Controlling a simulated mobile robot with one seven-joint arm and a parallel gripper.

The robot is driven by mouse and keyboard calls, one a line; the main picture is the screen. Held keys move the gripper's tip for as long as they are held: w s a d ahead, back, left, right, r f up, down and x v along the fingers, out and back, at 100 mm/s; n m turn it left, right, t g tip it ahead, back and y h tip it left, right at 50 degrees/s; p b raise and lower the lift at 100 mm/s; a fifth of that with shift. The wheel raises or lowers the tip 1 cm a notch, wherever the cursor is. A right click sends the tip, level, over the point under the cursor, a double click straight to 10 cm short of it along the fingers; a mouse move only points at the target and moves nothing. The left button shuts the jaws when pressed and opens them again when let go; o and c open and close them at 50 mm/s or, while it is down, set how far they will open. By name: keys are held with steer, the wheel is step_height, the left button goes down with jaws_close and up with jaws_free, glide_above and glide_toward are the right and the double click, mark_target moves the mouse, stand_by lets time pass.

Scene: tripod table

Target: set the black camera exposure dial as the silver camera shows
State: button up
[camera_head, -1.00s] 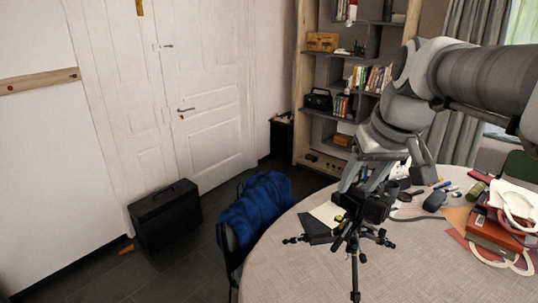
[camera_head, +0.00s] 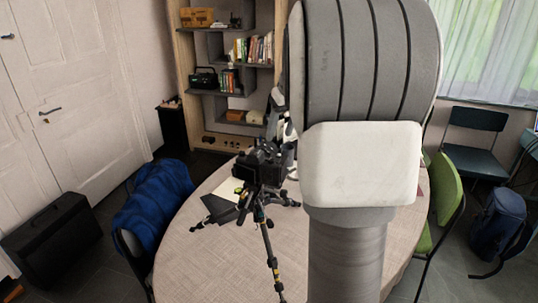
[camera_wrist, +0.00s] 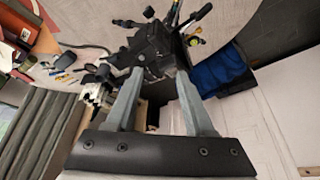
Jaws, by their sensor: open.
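The black camera (camera_head: 262,165) stands on a tripod on the round table. It also shows in the wrist view (camera_wrist: 154,45), just beyond my fingertips. My gripper (camera_wrist: 158,72) is open, with its two grey fingers on either side of the camera's near part and nothing clearly held. I cannot tell whether the fingers touch it. The exposure dial is too small to make out. A silver-and-black item (camera_wrist: 94,90) left of the fingers may be the silver camera, but I cannot be sure. In the head view my arm hides much of the table, and the fingers are not clear.
The round table (camera_head: 205,262) has bare cloth at its front left. A chair with a blue jacket (camera_head: 152,208) stands at its left. A green chair (camera_head: 447,190) stands at the right. Shelves (camera_head: 215,105) rise behind. Small items (camera_wrist: 62,62) lie left in the wrist view.

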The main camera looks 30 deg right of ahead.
mark_target(271, 159)
steer(key=x, duration=1)
jaws_close()
